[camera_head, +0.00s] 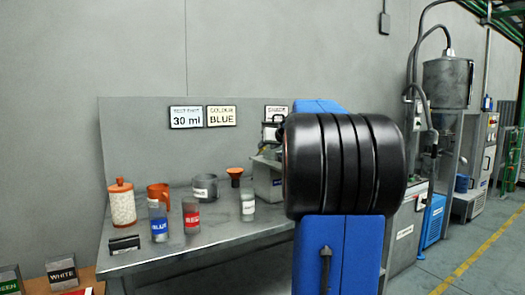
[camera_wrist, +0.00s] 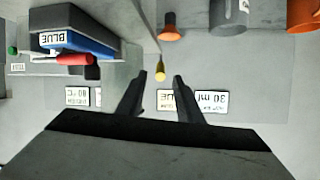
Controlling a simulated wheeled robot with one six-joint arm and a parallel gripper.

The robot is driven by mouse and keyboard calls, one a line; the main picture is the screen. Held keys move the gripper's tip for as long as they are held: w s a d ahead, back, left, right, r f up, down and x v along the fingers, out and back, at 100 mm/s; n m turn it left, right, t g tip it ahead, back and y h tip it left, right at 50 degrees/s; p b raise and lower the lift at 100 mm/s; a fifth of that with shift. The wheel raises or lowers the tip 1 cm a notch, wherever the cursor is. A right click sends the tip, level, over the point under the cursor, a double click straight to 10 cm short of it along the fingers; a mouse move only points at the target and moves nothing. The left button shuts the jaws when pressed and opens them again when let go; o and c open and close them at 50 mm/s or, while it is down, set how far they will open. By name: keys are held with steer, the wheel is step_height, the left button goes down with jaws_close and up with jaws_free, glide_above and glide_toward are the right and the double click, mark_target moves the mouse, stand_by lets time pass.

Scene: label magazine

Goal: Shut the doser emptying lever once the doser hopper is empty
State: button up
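In the wrist view, which is upside down, my gripper (camera_wrist: 160,88) is open with its two dark fingers apart and nothing held between them. A small yellow-tipped piece (camera_wrist: 160,72) shows just beyond the fingertips; I cannot tell whether it is the lever. A red handle-like part (camera_wrist: 76,59) sits by a blue block labelled BLUE (camera_wrist: 90,45) on a grey unit (camera_wrist: 75,18). In the head view a grey box (camera_head: 267,180) stands on the bench, partly hidden by my arm. A grey cylindrical hopper (camera_head: 447,82) tops the machine at right; its inside is not visible.
The bench (camera_head: 215,230) holds an orange-lidded jar (camera_head: 122,205), an orange mug (camera_head: 159,193), a grey pot (camera_head: 205,186), an orange funnel (camera_head: 235,174), and cups labelled BLUE (camera_head: 159,227) and RED (camera_head: 192,218). Wall signs read 30 ml (camera_head: 186,118) and BLUE (camera_head: 221,117). Floor at right is clear.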

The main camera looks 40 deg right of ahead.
mark_target(263, 149)
steer(key=x, duration=0.6)
steer(key=shift+w, duration=0.2)
steer(key=shift+c, duration=0.2)
jaws_close()
